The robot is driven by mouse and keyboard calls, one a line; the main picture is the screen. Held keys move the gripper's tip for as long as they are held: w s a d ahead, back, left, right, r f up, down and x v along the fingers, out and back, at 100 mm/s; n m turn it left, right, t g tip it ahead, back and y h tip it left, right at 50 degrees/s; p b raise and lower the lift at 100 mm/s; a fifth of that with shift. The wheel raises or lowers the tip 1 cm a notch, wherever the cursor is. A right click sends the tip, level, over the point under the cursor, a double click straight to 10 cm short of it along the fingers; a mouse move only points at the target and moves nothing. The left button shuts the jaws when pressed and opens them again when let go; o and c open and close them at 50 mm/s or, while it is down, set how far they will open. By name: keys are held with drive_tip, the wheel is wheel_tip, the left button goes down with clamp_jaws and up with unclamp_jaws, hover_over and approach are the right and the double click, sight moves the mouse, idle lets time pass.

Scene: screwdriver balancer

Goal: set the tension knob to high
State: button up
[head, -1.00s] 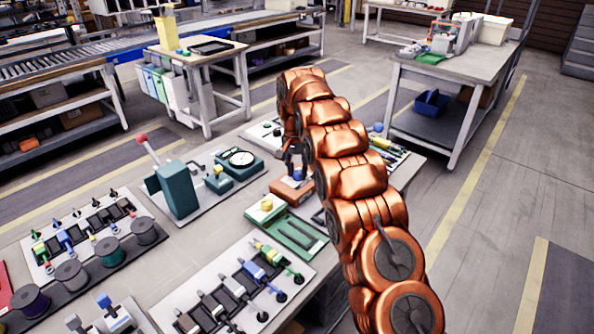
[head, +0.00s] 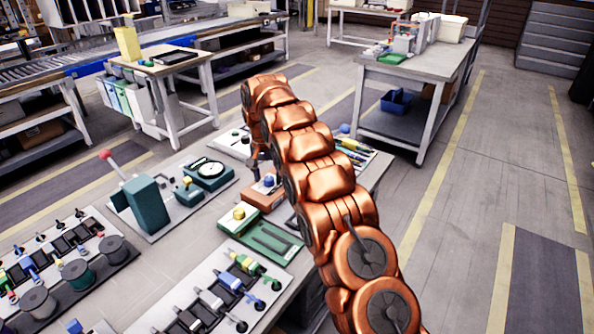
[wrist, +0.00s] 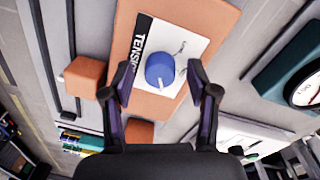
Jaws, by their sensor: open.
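The tension knob (wrist: 159,68) is a round blue knob on a white plate (wrist: 185,42) marked "TENSIO…", the rest of the word being cut off or hidden. The plate sits on an orange block (wrist: 206,14). A small white mark shows on the knob's lower edge, and a thin dark mark is on the plate at its upper right.
A teal dial gauge (head: 208,171) and a teal stand with a red-tipped lever (head: 146,203) stand left of the block. A green tray with a yellow knob (head: 240,213) is just in front. Smaller orange blocks (wrist: 82,77) lie beside it in the wrist view.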

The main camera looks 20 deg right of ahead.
sight(268, 179)
drive_tip(key=n+p, duration=0.1)
drive_tip(key=n, duration=0.4)
drive_tip(key=shift+s+d, duration=0.1)
drive_tip(key=n+p, duration=0.3)
drive_tip(key=n, duration=0.3)
drive_tip(key=shift+r+t+p, duration=0.1)
drive_tip(key=shift+t+p, duration=0.2)
drive_tip(key=shift+r, duration=0.1)
drive_tip(key=r+b, duration=0.2)
drive_tip(key=r, duration=0.5)
drive_tip(key=shift+a+r, duration=0.15)
drive_tip(key=shift+a, duration=0.05)
drive_tip(key=s+d+r+m, duration=0.1)
drive_tip(key=s+r, duration=0.2)
drive_tip(key=s, duration=0.5)
drive_tip(key=s+d+r+m+p, duration=0.1)
drive_tip(key=s+r, duration=0.3)
drive_tip(key=s, duration=0.4)
drive_tip(key=s+d+r+m+g, duration=0.1)
drive_tip(key=s+d+r+m, duration=0.1)
drive_tip(key=s, duration=0.7)
drive_tip(key=shift+d+r+h+p, duration=0.3)
drive_tip(key=shift+d+r+h, duration=0.15)
drive_tip(key=shift+r, duration=0.6)
